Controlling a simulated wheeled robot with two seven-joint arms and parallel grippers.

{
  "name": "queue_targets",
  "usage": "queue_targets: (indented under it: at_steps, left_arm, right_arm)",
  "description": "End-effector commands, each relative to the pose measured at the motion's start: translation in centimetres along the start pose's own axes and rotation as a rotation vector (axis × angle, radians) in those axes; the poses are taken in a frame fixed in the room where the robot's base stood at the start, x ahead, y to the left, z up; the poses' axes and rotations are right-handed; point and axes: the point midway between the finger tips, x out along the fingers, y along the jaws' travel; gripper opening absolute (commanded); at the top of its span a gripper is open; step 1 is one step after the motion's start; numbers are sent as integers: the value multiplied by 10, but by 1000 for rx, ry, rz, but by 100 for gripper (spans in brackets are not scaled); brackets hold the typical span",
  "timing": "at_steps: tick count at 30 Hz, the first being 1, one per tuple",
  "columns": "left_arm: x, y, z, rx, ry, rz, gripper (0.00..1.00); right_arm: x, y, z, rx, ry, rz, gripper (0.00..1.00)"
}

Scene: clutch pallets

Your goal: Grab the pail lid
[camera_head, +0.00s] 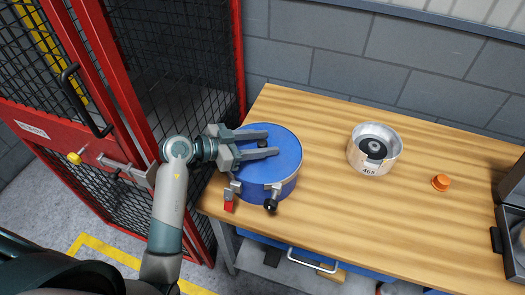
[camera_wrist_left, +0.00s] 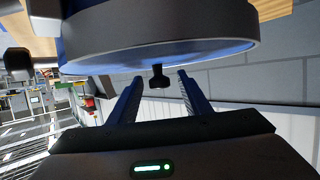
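The blue pail (camera_head: 268,188) stands on the left end of the wooden workbench, with its round blue lid (camera_head: 288,150) on top. A small black knob (camera_head: 262,143) rises from the lid's middle. My left gripper (camera_head: 273,142) is open above the lid, its fingers on either side of the knob. In the left wrist view the lid (camera_wrist_left: 215,50) spans the top, and the knob (camera_wrist_left: 158,77) shows between the two fingertips with gaps on both sides. My right gripper is not in view.
A silver round part marked 465 (camera_head: 374,150) and an orange cap (camera_head: 440,182) sit on the workbench (camera_head: 340,215). A clamp with a red handle (camera_head: 228,205) is by the pail's front. A red mesh fence (camera_head: 120,80) stands left; a dark device (camera_head: 510,235) is at right.

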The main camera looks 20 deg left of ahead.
Motion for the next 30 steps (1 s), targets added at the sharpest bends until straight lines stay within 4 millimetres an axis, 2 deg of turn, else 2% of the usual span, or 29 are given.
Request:
queue_targets:
  at_steps: [1,5,6,15,20,27,30]
  left_arm:
    - [0,0,0,0,0,0,33]
    - [0,0,0,0,0,0,2]
    - [0,0,0,0,0,0,0]
    - [-1,0,-2,1,2,0,0]
    - [-3,-1,-9,3,3,-1,0]
    - [-14,-1,-41,7,5,-2,0]
    - [-8,18,-53,5,6,2,0]
  right_arm:
    - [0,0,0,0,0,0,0]
    - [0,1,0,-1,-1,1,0]
    - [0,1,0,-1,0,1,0]
    - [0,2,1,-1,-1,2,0]
    - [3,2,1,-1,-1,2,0]
    - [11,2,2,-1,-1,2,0]
    - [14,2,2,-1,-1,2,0]
